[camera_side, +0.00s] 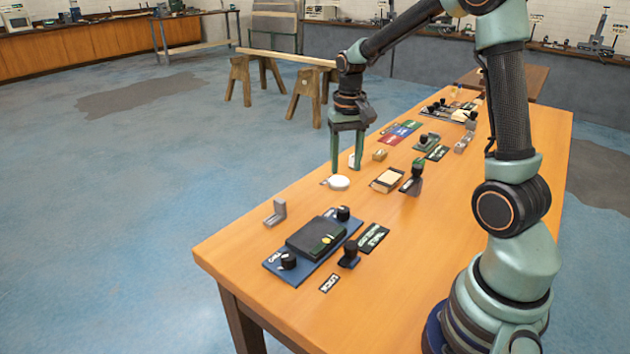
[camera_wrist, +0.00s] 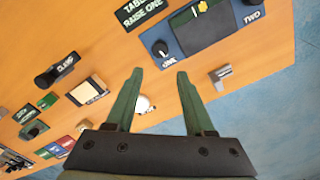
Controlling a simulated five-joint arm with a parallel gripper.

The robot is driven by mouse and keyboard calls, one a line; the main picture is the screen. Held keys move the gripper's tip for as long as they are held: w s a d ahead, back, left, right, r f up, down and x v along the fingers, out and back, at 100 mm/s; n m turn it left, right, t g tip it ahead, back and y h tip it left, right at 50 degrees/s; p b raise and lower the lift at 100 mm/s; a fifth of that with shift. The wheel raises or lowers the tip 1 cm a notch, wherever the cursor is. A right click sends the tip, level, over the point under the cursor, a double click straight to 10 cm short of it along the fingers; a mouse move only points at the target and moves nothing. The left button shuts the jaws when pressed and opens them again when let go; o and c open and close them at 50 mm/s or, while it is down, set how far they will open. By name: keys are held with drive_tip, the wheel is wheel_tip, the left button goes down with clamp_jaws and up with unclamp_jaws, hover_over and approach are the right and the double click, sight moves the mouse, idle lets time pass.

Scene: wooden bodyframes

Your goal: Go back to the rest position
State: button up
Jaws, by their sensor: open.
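A blue panel with a dark block (camera_side: 315,238) and knobs sits near the table's left end. A metal angle bracket (camera_side: 276,212) lies beside it. A framed tan block (camera_side: 386,179) and a dark clamp (camera_side: 416,176) stand further along. Sawhorses (camera_side: 306,92) stand behind on the floor.

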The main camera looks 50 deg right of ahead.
drive_tip(key=shift+a+r, duration=0.1)
drive_tip(key=s+a+r+n+t, duration=0.2)
drive_tip(key=s+a+r+n, duration=0.1)
drive_tip(key=a, duration=0.4)
drive_tip(key=s+a+r+n+t, duration=0.3)
drive_tip(key=s+a+r+n, duration=0.1)
drive_tip(key=s+a+r, duration=0.2)
drive_tip(key=shift+a+r+t, duration=0.25)
drive_tip(key=shift+a+t, duration=0.05)
drive_tip(key=shift+a, duration=0.6)
idle(0.9)
